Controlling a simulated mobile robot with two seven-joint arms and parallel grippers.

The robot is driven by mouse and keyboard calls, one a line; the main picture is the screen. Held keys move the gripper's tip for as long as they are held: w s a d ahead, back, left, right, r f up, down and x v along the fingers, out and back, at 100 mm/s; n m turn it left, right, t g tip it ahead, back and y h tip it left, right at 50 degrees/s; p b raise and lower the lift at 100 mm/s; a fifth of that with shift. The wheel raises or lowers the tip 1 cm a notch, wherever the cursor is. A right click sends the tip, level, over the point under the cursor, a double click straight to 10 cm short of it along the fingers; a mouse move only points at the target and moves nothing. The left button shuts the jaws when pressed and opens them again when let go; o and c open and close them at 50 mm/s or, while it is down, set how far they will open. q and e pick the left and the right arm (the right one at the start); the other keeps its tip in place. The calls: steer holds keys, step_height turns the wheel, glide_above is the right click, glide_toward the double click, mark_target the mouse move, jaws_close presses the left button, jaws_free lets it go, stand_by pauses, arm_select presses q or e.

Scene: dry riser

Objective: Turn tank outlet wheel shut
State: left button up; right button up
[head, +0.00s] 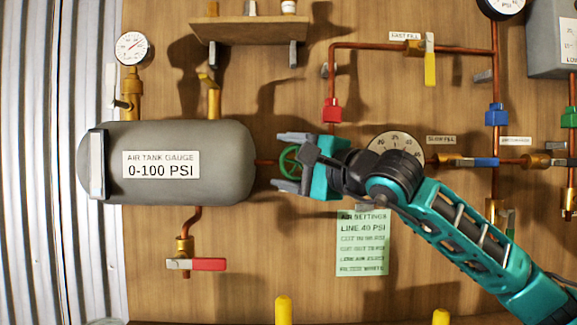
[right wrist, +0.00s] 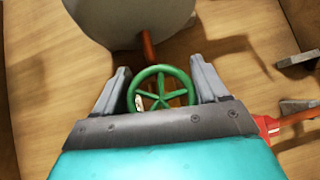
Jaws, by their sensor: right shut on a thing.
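The tank outlet wheel is a green spoked handwheel (head: 289,161) on the copper pipe at the right end of the grey air tank (head: 230,150). My right gripper (head: 290,163) is at the wheel, its two grey fingers on either side of the rim, shut on it. In the right wrist view the green wheel (right wrist: 161,90) sits between the two fingers, with the tank end (right wrist: 125,22) beyond it. The wheel's valve body is mostly hidden behind the gripper and wheel. My left gripper is not in view.
A red-handled valve (head: 200,264) hangs below the tank. A red fitting (head: 332,112) and copper pipes run above and right of my gripper. A green settings sheet (head: 362,243) is below my wrist. A wooden shelf (head: 250,30) juts out above.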

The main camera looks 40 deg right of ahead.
steer(key=shift+m+t, duration=0.3)
steer(key=o, duration=1)
steer(key=shift+c, duration=0.2)
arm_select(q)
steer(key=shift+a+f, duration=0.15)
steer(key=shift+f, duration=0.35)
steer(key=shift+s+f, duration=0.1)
arm_select(e)
steer(key=shift+s, duration=0.1)
